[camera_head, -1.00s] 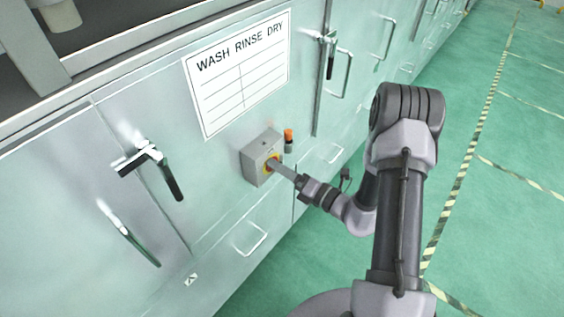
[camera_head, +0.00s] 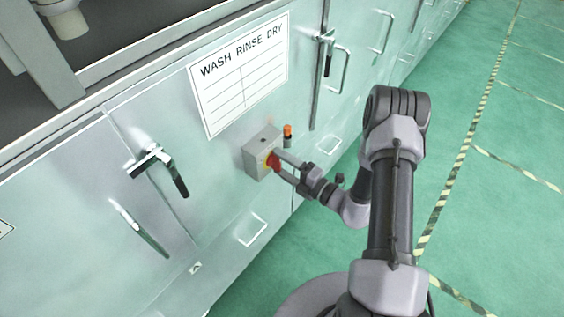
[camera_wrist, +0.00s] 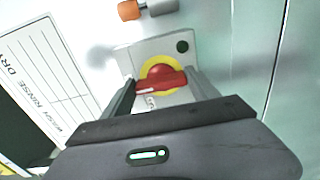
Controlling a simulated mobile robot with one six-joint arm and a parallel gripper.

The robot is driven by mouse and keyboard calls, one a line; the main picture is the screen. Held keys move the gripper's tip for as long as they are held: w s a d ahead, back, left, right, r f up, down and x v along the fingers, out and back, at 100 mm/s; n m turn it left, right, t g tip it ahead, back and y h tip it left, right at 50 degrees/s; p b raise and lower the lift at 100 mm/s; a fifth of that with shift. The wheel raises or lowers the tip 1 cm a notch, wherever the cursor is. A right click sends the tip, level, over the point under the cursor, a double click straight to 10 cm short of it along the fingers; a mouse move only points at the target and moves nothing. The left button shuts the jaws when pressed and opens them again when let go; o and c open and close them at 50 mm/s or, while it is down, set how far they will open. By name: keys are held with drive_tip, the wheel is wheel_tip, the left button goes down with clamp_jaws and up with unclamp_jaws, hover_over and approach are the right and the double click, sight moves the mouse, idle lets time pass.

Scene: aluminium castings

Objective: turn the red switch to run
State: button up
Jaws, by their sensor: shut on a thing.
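The red switch (camera_head: 272,160) is a red handle on a yellow round plate, on the front of a grey box (camera_head: 255,160) fixed to the pale machine wall. In the wrist view the red handle (camera_wrist: 161,83) lies nearly level across the yellow plate, tilted slightly up at its right, with a white mark near its left end. My gripper (camera_head: 277,164) is shut on the handle, one finger at each end. It also shows in the wrist view (camera_wrist: 162,88). Any lettering by the switch is too small or hidden to read.
An orange-topped fitting (camera_head: 288,132) sits just beside the box. A WASH RINSE DRY sign (camera_head: 240,75) is above it. Door latches (camera_head: 160,168) and handles stick out of the wall. Green floor (camera_head: 490,210) is open to the right.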

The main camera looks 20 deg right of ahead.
idle(0.4)
drive_tip(key=o, duration=1.4)
drive_tip(key=shift+c, duration=0.2)
drive_tip(key=shift+s, duration=0.1)
drive_tip(key=p+v, duration=0.1)
drive_tip(key=v, duration=1.6)
drive_tip(key=shift+d, duration=0.1)
